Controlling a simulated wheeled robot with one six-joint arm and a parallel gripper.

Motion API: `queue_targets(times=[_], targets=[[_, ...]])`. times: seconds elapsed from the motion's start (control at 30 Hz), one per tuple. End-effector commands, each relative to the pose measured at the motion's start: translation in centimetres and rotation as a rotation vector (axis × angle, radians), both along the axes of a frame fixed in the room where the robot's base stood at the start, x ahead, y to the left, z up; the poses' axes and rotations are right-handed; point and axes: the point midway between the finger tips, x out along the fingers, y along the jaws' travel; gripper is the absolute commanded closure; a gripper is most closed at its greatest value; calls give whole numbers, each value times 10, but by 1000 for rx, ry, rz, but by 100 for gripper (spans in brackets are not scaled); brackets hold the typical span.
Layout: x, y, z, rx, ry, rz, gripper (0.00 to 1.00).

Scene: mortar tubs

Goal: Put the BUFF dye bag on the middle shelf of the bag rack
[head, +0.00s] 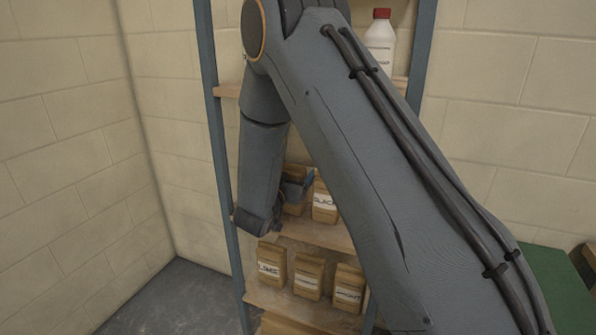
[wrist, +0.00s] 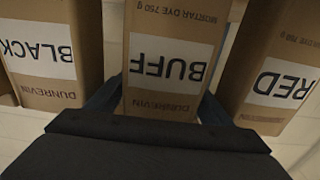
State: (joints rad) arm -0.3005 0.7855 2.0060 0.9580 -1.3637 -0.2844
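The BUFF dye bag (wrist: 166,70) is brown with a white label, upside down in the wrist view, between the two fingers of my gripper (wrist: 160,108). Both fingers appear to press its sides. The BLACK bag (wrist: 52,55) and the RED bag (wrist: 280,75) flank it. In the head view my gripper (head: 296,188) is at a shelf (head: 318,234) of the bag rack (head: 212,95), around a mostly hidden bag (head: 293,209). The BLACK bag (head: 325,205) stands to its right there. I cannot tell whether the held bag touches the shelf.
Several bags, including one at the left (head: 271,265), stand on a lower shelf (head: 290,304). A white bottle with a red cap (head: 380,45) stands on the upper shelf. My arm hides much of the rack. A green surface (head: 555,285) is at right.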

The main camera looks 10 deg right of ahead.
Motion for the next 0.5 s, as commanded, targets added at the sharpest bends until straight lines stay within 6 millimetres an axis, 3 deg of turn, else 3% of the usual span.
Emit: queue_targets(times=[0.23, 0.5], targets=[[-6, 5, 3, 0, 0, 2, 26], [-48, 37, 2, -1, 1, 4, 26]])
